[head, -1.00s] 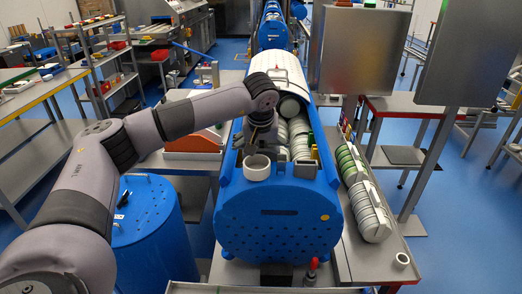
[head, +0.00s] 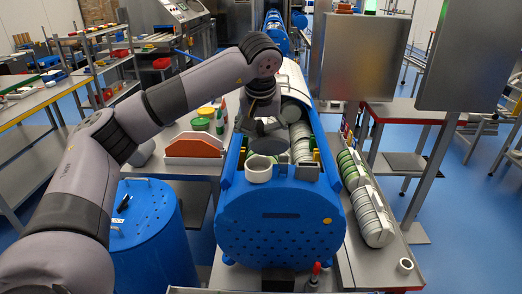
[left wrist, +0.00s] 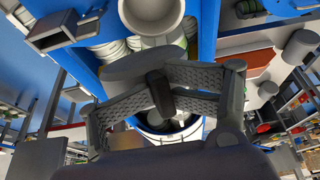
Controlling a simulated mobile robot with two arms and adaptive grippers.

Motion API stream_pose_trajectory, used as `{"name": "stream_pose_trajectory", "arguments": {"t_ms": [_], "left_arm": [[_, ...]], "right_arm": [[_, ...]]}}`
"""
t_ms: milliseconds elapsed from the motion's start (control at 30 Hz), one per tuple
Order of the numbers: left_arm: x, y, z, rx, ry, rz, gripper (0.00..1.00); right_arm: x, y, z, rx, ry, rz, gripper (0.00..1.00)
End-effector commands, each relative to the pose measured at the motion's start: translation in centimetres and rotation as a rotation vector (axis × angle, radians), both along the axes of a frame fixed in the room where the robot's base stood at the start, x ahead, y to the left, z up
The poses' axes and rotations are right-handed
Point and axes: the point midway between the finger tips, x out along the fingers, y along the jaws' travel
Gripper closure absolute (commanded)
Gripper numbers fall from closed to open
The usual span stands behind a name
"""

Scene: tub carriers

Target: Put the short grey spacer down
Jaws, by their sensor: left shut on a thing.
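The short grey spacer (head: 268,146) is a dark grey disc held below my left gripper (head: 262,126), over the front end of the open blue tub (head: 278,225). My left gripper is shut on it. In the left wrist view the spacer (left wrist: 122,68) shows at the fingers (left wrist: 165,92). My right gripper is not in view.
Pale round parts (head: 302,140) lie in rows inside the tub. A side bench on the right (head: 385,270) carries more parts in a rack (head: 368,215) and a small white ring (head: 404,266). A blue drum (head: 150,235) stands at left. An orange holder (head: 195,146) sits behind it.

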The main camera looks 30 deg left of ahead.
Motion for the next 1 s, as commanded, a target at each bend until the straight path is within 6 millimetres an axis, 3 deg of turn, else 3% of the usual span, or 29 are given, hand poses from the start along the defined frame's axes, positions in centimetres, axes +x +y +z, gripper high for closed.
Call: {"name": "stream_pose_trajectory", "arguments": {"t_ms": [100, 300, 1000], "left_arm": [[-0.5, -0.5, 1.7, 0.000, -0.004, -0.002, 0.69], [-1.0, -0.7, 3.1, 0.000, -0.002, 0.001, 0.69], [-1.1, -0.7, 3.2, 0.000, 0.000, 0.000, 0.69]], "right_arm": [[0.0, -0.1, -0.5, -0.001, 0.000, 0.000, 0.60], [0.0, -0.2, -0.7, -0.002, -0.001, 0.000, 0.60], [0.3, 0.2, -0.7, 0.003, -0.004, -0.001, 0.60]]}}
